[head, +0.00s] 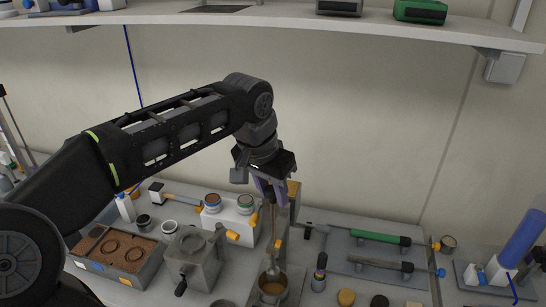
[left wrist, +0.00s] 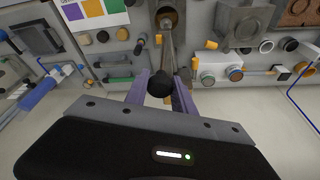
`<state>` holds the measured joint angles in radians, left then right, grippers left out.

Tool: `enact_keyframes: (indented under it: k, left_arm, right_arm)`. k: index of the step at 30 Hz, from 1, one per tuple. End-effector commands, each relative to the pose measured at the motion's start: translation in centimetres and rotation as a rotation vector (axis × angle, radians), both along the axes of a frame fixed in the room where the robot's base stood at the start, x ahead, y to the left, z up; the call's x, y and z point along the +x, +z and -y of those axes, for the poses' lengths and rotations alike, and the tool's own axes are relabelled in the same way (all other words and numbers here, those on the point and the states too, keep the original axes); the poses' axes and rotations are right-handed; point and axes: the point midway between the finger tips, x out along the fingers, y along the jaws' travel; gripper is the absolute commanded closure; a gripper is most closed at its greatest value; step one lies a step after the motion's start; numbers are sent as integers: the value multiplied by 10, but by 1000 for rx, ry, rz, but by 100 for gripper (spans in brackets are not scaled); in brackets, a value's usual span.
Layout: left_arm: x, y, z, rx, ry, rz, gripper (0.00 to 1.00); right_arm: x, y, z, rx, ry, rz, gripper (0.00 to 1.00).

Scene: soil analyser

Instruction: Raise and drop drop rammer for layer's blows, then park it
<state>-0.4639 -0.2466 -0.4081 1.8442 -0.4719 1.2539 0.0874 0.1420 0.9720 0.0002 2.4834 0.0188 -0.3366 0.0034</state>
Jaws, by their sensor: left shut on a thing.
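The drop rammer (head: 274,228) is a thin upright rod with a grey metal foot at its lower end. Its dark round knob (left wrist: 160,84) shows between the purple fingers in the left wrist view. My left gripper (head: 271,192) is shut on the rammer's upper part, above the mould. The round metal mould (head: 284,296) stands below with brown soil in it. The rammer's foot is at the mould's mouth; I cannot tell whether it touches the soil. The rod also runs down to the mould (left wrist: 158,18) in the left wrist view. My right gripper is not in view.
A soil tray (head: 150,272) and a grey metal box (head: 192,262) stand left of the mould. A white block with jars (head: 230,226) is behind. A green-handled tool (head: 378,237) lies to the right. A shelf (head: 300,19) hangs above.

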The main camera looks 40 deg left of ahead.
Motion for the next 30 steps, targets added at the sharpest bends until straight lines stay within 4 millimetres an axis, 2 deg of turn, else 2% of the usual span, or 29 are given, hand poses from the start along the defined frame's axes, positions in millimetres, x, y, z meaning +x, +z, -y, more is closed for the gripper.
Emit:
enact_keyframes:
  k: [1,4,21,22,30]
  left_arm:
    - [1,8,-1,1,-1,4,100]
    - [1,12,-1,1,0,4,100]
    - [1,11,0,0,-1,4,100]
    - [1,11,0,0,-1,4,67]
    - [0,11,0,0,0,2,45]
  right_arm:
    - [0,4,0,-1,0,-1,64]
    - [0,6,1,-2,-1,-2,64]
    - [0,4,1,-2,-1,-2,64]
    - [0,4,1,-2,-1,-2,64]
    - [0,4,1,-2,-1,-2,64]
